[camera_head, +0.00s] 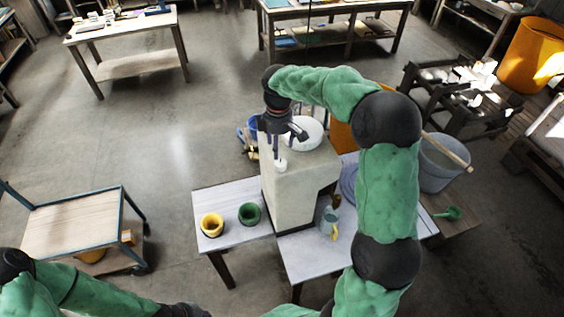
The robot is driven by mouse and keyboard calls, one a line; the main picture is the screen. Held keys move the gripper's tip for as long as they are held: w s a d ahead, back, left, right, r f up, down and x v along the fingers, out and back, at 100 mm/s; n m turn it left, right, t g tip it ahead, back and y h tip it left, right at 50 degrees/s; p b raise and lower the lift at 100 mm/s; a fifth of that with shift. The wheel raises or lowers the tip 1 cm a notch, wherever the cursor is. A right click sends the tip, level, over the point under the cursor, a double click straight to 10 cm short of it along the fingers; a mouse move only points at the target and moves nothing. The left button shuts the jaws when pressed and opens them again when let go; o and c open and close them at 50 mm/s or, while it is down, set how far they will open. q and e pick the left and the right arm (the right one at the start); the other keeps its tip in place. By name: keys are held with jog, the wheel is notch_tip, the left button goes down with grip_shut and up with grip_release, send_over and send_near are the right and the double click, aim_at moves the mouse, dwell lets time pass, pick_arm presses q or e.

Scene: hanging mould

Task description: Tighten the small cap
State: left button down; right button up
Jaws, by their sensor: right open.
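A tall beige block, seemingly the mould (300,192), stands among the grey tables. A small white cap (281,164) sits at the upper left of the block, with a larger round white piece (310,132) behind it on top. My right gripper (284,147) reaches over the block from above. It is open, with its dark fingers pointing down just above the small cap. I cannot tell whether they touch it. My left arm lies at the bottom left; its dark end (183,311) is cut off by the lower edge.
A yellow cup (211,224) and a green cup (249,214) stand on the grey table (228,192) left of the block. A bottle (328,219) stands at its right. A grey bucket (440,165) is farther right. A wooden cart (75,225) stands left, with open floor between.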

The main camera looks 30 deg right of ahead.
aim_at(281, 163)
notch_tip(281, 163, down, 8)
jog(key=shift+s+d+r+p, duration=0.15)
jog(key=shift+p, duration=0.4)
jog(key=shift+f, duration=0.35)
